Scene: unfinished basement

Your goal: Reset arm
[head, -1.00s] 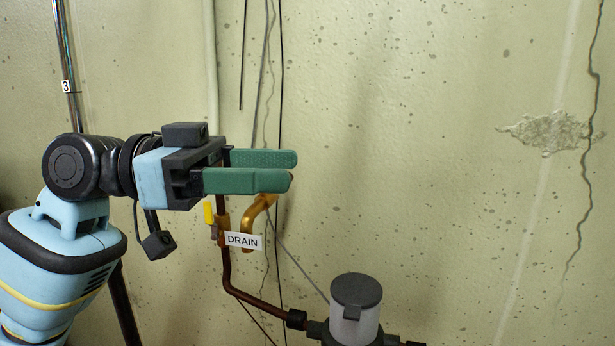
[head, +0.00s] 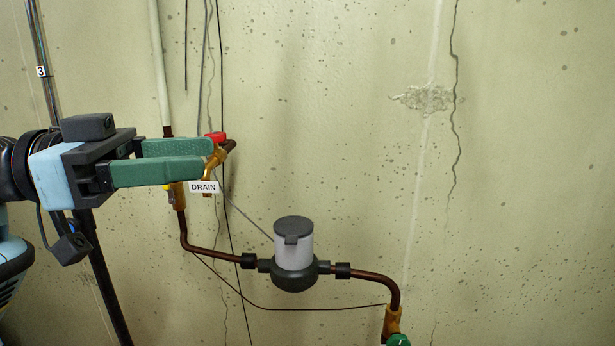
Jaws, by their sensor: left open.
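My left gripper (head: 209,158) comes in from the left with its two green fingers pointing right. The fingers are apart and nothing shows between them. In the picture they overlap the brass drain valve (head: 212,162) with a red handle (head: 216,136); I cannot tell whether they touch it. A white label reading DRAIN (head: 204,187) hangs just below the fingertips. My right gripper is not in view.
A copper pipe (head: 212,248) runs from below the valve to a grey-capped meter (head: 295,245), then on to a green-handled valve (head: 397,339) at the bottom. Thin cables hang along the wall. The cracked wall (head: 530,200) at right is clear of fixtures.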

